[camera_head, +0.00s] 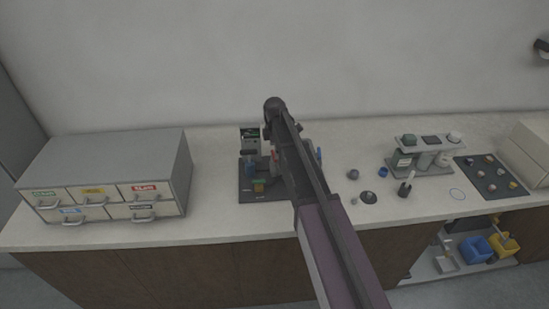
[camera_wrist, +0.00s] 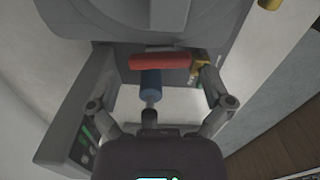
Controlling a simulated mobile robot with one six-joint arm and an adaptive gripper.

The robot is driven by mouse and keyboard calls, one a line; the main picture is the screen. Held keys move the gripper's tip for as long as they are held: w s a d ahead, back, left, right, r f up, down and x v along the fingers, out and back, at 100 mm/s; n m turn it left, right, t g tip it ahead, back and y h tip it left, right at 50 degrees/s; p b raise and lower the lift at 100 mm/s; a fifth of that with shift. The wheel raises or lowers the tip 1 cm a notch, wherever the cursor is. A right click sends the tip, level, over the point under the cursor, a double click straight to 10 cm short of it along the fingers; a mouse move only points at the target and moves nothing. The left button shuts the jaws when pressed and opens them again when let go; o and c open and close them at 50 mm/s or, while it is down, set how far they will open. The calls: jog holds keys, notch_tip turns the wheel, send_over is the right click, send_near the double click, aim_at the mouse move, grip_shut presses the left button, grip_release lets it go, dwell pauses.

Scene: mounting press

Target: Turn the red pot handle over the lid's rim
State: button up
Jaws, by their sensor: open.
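The red pot handle (camera_wrist: 163,62) shows in the wrist view as a red bar lying across the top of the picture, in front of the grey round body of the press (camera_wrist: 165,12). A blue cylinder (camera_wrist: 151,84) on a dark stem stands just below it in the picture. My gripper (camera_wrist: 160,85) is open, with one finger on each side of the blue cylinder. The red handle lies near the fingertips; whether they touch it I cannot tell. In the head view my arm hides most of the press, which stands on a dark base (camera_head: 262,192). The lid's rim cannot be made out clearly.
A grey drawer cabinet (camera_head: 110,165) stands at the left. Small round parts, a rack (camera_head: 432,143) and a dark mat (camera_head: 490,176) are on the right. Blue (camera_head: 476,249) and yellow (camera_head: 504,244) bins sit below. The counter between cabinet and press is clear.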

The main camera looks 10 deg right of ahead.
jog(key=shift+f+b, duration=0.55)
jog(key=shift+f, duration=0.25)
jog(key=c, duration=0.8)
